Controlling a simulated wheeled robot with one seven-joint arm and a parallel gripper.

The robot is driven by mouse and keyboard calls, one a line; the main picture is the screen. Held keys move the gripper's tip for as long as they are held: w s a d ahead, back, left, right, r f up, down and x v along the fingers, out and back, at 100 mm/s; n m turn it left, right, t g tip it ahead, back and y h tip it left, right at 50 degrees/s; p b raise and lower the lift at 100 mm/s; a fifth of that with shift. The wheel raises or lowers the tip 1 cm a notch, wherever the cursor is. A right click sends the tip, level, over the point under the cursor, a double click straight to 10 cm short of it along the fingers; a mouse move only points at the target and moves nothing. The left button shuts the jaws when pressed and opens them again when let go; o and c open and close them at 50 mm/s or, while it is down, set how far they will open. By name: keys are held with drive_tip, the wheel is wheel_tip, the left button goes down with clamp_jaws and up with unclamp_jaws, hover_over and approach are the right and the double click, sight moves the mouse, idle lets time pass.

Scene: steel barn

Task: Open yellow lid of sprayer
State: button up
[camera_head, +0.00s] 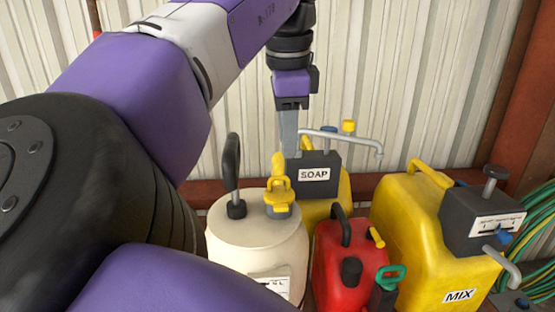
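The white sprayer (235,235) stands at the lower middle, with a black pump handle (231,170) on its top left. Its yellow lid (266,200) sits on the top right, with a raised yellow loop behind it. Whether the lid is shut or lifted is hard to tell. My gripper (289,152) points down above and behind the lid, apart from it in the picture, in front of or beside the SOAP jug. Its grey fingers overlap in this view, so the gap between them cannot be seen. I see nothing held.
A yellow SOAP jug (344,187) with a black box and bent spout stands behind the sprayer. A red can (335,262) stands close on its right. A large yellow MIX jug (410,222) and green hose (538,225) are further right. A corrugated wall (420,80) closes the back.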

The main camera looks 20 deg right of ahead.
drive_tip(key=a, duration=0.1)
drive_tip(key=b, duration=0.7)
hover_over(281, 192)
drive_tip(key=shift+y, duration=0.3)
wheel_tip(281, 192, down, 6)
drive_tip(key=shift+f, duration=0.25)
clamp_jaws()
idle(0.8)
